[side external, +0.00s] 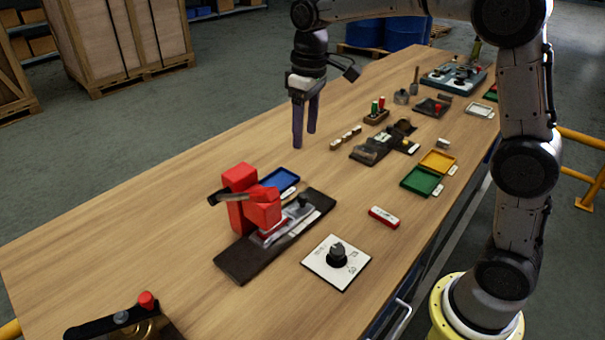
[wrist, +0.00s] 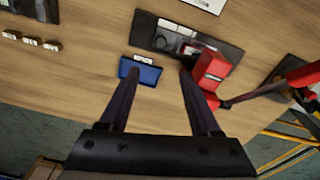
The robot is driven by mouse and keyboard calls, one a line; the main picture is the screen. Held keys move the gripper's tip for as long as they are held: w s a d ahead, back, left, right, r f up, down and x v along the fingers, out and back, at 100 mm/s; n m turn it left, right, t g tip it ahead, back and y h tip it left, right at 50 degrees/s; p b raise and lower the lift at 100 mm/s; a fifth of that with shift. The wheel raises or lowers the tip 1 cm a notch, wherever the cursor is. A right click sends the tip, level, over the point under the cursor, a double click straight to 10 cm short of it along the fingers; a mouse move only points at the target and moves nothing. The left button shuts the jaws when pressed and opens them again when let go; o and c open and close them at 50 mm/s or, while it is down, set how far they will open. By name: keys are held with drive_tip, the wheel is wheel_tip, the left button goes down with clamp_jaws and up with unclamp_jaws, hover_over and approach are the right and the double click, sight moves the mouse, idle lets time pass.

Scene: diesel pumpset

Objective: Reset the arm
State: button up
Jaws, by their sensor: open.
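My gripper (side external: 304,124) hangs above the wooden table, with its two dark fingers apart and nothing between them. It also shows in the wrist view (wrist: 158,72), fingers spread over bare wood and the blue tray. In the side view the fingers point down and are clear of the objects. My arm reaches from its base at the right across the top of the picture.
A red device (side external: 240,190) with a lever stands on a dark plate by a blue tray (side external: 279,180). A white plate with a black knob (side external: 338,254), red block (side external: 384,217), green tray (side external: 421,181) and yellow tray (side external: 437,161) lie nearby. The table's left side is clear.

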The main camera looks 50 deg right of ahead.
drive_tip(key=s+r+t, duration=0.1)
drive_tip(key=s+r, duration=0.3)
drive_tip(key=s, duration=0.3)
drive_tip(key=s+r+t, duration=0.2)
drive_tip(key=s+r, duration=0.1)
drive_tip(key=s, duration=0.4)
drive_tip(key=s+f+m+t, duration=0.1)
drive_tip(key=s+f+m, duration=0.1)
drive_tip(key=s+f, duration=0.6)
drive_tip(key=s, duration=0.4)
drive_tip(key=shift+m+t, duration=0.3)
drive_tip(key=shift+t, duration=0.1)
